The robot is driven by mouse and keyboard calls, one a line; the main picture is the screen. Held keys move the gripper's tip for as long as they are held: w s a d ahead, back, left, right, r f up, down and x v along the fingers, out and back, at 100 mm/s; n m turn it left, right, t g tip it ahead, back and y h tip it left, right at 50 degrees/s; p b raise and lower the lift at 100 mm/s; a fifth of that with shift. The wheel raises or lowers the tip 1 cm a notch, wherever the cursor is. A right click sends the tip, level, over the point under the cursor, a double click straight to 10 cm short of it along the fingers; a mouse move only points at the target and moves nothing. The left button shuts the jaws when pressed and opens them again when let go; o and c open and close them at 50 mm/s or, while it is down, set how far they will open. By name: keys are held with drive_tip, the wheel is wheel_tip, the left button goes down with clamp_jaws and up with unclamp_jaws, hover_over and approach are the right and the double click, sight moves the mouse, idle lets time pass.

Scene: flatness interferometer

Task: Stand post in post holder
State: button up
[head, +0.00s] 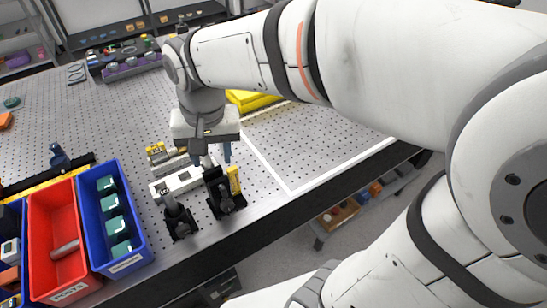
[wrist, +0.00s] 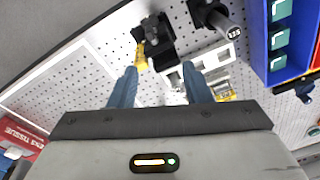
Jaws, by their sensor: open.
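Two black post holders stand on the perforated table near its front edge.
A red bin (head: 40,206) labelled for posts holds one grey post (head: 65,248). A blue bin (head: 136,225) with teal parts stands beside it. A white slotted plate (head: 178,183) lies close to the holders. The outlined table area (head: 305,150) on the right is clear.

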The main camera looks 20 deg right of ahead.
drive_tip(key=s+d+f+t, duration=0.1)
drive_tip(key=s+d, duration=0.2)
drive_tip(key=d, duration=0.3)
drive_tip(key=s+d+f+n+t, duration=0.1)
drive_tip(key=s+d, duration=0.2)
drive_tip(key=d, duration=0.3)
drive_tip(key=shift+s+d+f+n+h, duration=0.25)
drive_tip(key=shift+s+n+h, duration=0.05)
drive_tip(key=shift+s, duration=0.05)
idle(0.4)
drive_tip(key=shift+s, duration=0.1)
drive_tip(key=shift+c, duration=0.8)
